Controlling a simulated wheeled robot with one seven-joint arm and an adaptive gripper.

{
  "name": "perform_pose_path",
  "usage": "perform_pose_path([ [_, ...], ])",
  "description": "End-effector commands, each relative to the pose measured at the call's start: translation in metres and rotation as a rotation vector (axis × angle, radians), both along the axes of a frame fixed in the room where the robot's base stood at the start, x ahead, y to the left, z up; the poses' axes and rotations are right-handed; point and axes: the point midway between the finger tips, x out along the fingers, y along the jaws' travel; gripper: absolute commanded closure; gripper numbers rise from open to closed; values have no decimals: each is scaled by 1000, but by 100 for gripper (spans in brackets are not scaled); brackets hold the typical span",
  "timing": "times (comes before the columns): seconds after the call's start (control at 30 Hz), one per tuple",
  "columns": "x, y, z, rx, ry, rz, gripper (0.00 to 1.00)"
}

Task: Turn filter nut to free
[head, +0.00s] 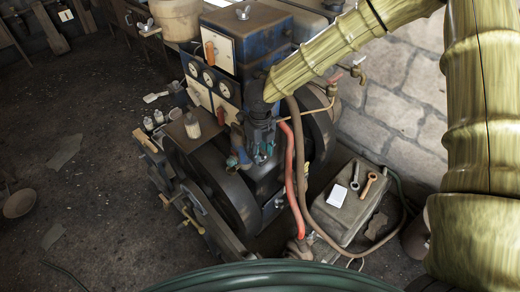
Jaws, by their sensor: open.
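My arm comes in from the upper right, and my gripper (256,153) points down over the middle of the engine, beside the large dark wheel (215,178). Its fingers are apart, and I see nothing held between them. A small silver wing-shaped nut (242,12) sits on top of the brown lid of the blue engine housing (280,43), above and to the left of my gripper and well apart from it. I cannot tell for sure that this is the filter nut. My gripper hides the engine parts right behind it.
A red hose (289,180) and a brown hose (303,170) run close to the right of my gripper. A grey box (345,205) with tools stands at the right by the stone wall (400,110). Gauges (208,78) face left. The floor (70,130) at left is mostly clear.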

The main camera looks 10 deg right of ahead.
Motion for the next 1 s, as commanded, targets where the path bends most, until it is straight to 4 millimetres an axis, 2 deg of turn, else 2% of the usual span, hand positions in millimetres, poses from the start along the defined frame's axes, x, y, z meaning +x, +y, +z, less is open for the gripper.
perform_pose_path([
  [0.37, 0, 0, -5, 0, 0, 1, 58],
  [0.47, 0, 0, -5, 0, 0, 1, 72],
  [0.6, 0, 0, -5, 0, 1, 1, 98],
  [0.8, 0, 0, -4, 0, 1, 11, 100],
  [1.0, -1, 0, -2, -1, 2, 94, 100],
])
